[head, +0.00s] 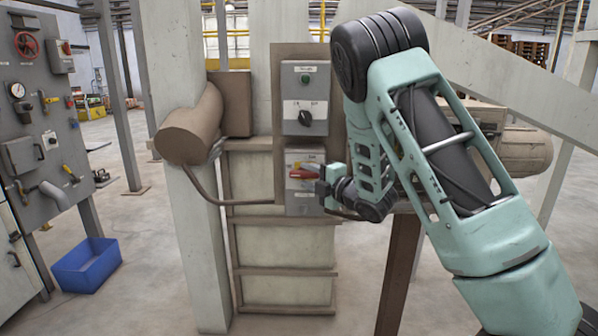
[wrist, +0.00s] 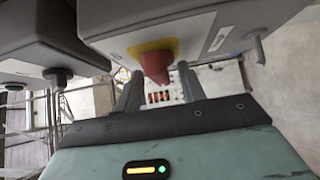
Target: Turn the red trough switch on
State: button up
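The red switch (head: 302,173) sits on a yellow plate on the lower grey box (head: 304,208) of the brown panel. Its handle looks roughly level in the head view, and my gripper partly covers its right side. My gripper (head: 323,186) is right in front of the box. In the wrist view, the red switch (wrist: 155,64) lies between the two fingertips of my gripper (wrist: 159,76). The fingers stand apart, one on each side of the handle. I see no clear contact between finger and handle.
The upper grey box (head: 305,97) above carries a green button and a black knob (head: 305,118). A brown pipe (head: 207,188) curves into the panel from the left. A grey gauge board (head: 40,110) and blue bin (head: 87,265) stand at left.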

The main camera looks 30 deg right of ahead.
jog(key=shift+w, duration=0.15)
jog(key=c, duration=0.6)
jog(key=shift+f+b, duration=0.15)
jog(key=shift+b, duration=0.2)
